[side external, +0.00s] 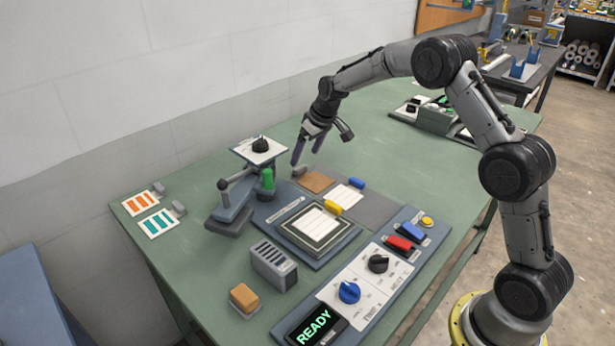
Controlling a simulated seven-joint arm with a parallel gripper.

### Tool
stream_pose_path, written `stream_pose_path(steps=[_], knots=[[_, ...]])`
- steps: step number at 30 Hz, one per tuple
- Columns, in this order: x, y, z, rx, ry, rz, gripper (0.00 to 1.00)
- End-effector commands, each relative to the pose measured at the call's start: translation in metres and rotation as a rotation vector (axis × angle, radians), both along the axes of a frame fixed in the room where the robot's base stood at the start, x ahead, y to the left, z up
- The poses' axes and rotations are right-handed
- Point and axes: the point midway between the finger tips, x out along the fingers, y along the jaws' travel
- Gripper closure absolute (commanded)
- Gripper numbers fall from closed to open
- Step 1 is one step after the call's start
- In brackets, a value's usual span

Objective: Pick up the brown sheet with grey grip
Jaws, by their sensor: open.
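The brown sheet (316,182) lies flat on a dark grey mat on the green table, behind the press bed. Its grey grip (299,171) is a small block at the sheet's left end. My gripper (308,150) is above the grey grip, pointing down, with its two dark fingers spread and nothing between them. The fingertips look close to the grip, but I cannot tell the exact gap from this one view.
A white sheet with a blue grip (357,183) lies right of the brown one. The press bed (315,228) with a yellow grip (333,207) is in front.

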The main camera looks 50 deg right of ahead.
Motion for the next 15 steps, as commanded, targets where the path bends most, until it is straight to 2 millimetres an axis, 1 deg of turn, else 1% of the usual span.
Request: stream_pose_path(steps=[5,8,12,15], knots=[[0.004,0.0,-0.01,0.0,-0.001,0.001,0.07],[0.006,-0.001,-0.021,0.0,0.001,0.001,0.07],[0.011,-0.004,-0.041,0.001,0.001,-0.001,0.07],[0.016,-0.003,-0.051,0.0,-0.001,0.0,0.07]])
